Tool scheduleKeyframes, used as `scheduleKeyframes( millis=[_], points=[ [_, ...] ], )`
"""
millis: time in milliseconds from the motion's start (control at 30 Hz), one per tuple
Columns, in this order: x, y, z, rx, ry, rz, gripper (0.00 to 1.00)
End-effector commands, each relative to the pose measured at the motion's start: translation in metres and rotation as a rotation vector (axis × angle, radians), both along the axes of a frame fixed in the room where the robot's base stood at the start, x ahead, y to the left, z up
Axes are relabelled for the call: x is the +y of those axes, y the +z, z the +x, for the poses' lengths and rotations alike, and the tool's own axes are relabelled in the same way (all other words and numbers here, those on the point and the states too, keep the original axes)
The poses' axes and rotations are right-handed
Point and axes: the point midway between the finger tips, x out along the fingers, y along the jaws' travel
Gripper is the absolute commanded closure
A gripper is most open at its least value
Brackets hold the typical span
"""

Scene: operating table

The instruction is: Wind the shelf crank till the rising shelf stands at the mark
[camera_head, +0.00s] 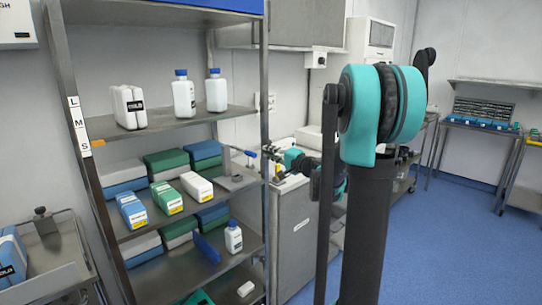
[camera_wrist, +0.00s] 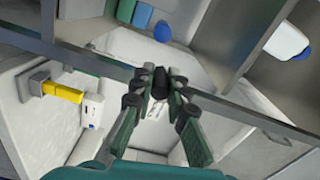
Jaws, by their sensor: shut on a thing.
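The rising shelf (camera_head: 160,124) carries white bottles in the head view. An orange pointer (camera_head: 98,143) at its front left corner stands about level with the S on the white mark strip (camera_head: 79,124), below L and M. My gripper (camera_head: 286,162) is at the rack's right side, small and partly hidden by my arm. In the wrist view my gripper (camera_wrist: 162,100) is shut on a dark crank handle (camera_wrist: 160,80). The rest of the crank is hard to make out.
Boxes, cartons and a bottle (camera_head: 233,238) fill the lower shelves. A grey cabinet (camera_head: 298,225) stands right of the rack, close to my arm. A yellow item (camera_wrist: 62,91) shows at left in the wrist view. The blue floor (camera_head: 440,245) at right is clear.

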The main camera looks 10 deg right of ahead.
Motion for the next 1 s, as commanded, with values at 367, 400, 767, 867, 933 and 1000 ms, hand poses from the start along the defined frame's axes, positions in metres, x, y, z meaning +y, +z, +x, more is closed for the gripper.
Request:
scheduleKeyframes(
  millis=[367,400,767,867,933,1000],
  points=[
    [0.003,0.010,-0.002,0.135,0.000,0.187,1.00],
    [0.003,0.011,-0.002,0.144,0.000,0.200,1.00],
    [0.003,0.013,-0.002,0.178,-0.001,0.247,1.00],
    [0.003,0.013,-0.002,0.179,-0.001,0.248,1.00],
    [0.003,0.013,-0.002,0.179,-0.001,0.248,1.00],
    [0.003,0.014,-0.002,0.179,-0.001,0.248,1.00]
  ],
)
